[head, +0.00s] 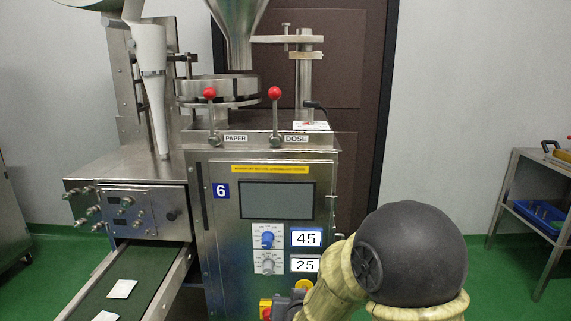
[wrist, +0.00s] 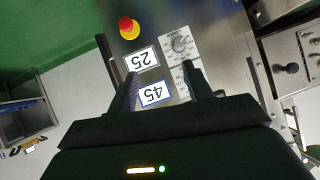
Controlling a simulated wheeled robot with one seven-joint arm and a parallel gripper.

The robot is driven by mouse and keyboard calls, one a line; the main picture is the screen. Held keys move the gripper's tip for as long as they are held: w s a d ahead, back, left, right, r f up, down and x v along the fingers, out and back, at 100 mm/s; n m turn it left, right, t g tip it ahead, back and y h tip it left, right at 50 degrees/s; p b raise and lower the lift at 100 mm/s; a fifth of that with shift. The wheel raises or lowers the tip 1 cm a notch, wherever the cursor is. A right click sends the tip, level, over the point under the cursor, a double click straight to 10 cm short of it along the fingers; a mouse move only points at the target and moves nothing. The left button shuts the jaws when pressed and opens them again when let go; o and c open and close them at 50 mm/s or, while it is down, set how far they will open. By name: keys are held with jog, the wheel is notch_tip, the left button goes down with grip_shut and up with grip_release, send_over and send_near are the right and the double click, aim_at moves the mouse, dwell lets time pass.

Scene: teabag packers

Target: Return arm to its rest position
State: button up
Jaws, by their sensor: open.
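My gripper (wrist: 160,85) shows in the wrist view, its two dark fingers apart with nothing between them. It is in front of the packing machine's panel. The panel labels "25" (wrist: 142,59) and "45" (wrist: 155,93) show upside down near the fingers. In the head view my arm is bent in front of the machine (head: 325,190) at the lower right, and my gripper cannot be made out there. The blue knob (head: 268,237) and grey knob (head: 268,263) sit beside the labels. The grey knob also shows in the wrist view (wrist: 180,44).
A conveyor (head: 95,290) with white teabags (head: 121,289) runs out at the lower left. Two red-topped levers, PAPER (head: 209,93) and DOSE (head: 275,93), stand on the machine. A red emergency button (wrist: 129,27) is near the panel. A metal side table (head: 530,190) stands at the right.

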jog(key=s+d+f+g+h, duration=0.1)
jog(key=s+d+g, duration=0.3)
jog(key=s+d, duration=0.4)
jog(key=s+d+g+h, duration=0.1)
jog(key=s+d+g, duration=0.45)
jog(key=s, duration=0.55)
notch_tip(320, 180, up, 35)
jog(key=p, duration=3.5)
jog(key=shift+n+t, duration=0.3)
jog(key=shift+t, duration=0.05)
jog(key=shift+w+d+f, duration=0.1)
jog(key=shift+d+f, duration=0.05)
